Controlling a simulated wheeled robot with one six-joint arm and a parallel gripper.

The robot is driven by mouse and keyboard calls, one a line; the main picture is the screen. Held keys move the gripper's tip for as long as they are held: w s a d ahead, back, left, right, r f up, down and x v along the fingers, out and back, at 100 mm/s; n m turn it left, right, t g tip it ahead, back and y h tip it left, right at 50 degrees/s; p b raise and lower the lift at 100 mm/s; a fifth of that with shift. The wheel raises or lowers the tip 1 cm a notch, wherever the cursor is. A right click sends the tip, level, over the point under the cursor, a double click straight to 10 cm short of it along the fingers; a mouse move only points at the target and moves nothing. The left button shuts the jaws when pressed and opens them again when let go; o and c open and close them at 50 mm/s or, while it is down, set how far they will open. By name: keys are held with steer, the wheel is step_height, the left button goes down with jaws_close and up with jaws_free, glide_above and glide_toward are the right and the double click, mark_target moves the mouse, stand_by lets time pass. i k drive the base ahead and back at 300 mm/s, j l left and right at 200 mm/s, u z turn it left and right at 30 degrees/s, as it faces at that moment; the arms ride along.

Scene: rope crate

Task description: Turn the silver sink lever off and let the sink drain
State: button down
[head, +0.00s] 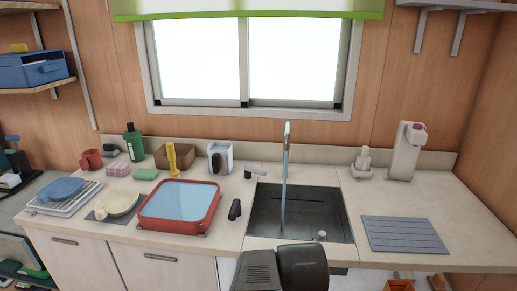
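The dark grey sink (262,222) is set into the counter below the window. The silver faucet (286,150) stands over it, and a pale vertical streak like running water (283,208) reaches down into the basin. A small silver lever (256,172) with a dark base sits on the counter at the sink's back left. I cannot tell its setting for sure. A small pale round piece (322,236) shows at the basin's front right. The water level is unclear. My gripper is not visible; only dark parts of my arm show at the bottom middle.
A red-rimmed tub (150,222) with pale blue contents stands left of the sink, with a black handle-like piece (235,210) between them. A grey ribbed mat (404,235) and a white dispenser (406,152) are at right. The counter's far right is clear.

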mark_target(248, 169)
steer(key=i+l+z, duration=0.1)
steer(key=i+z, duration=0.6)
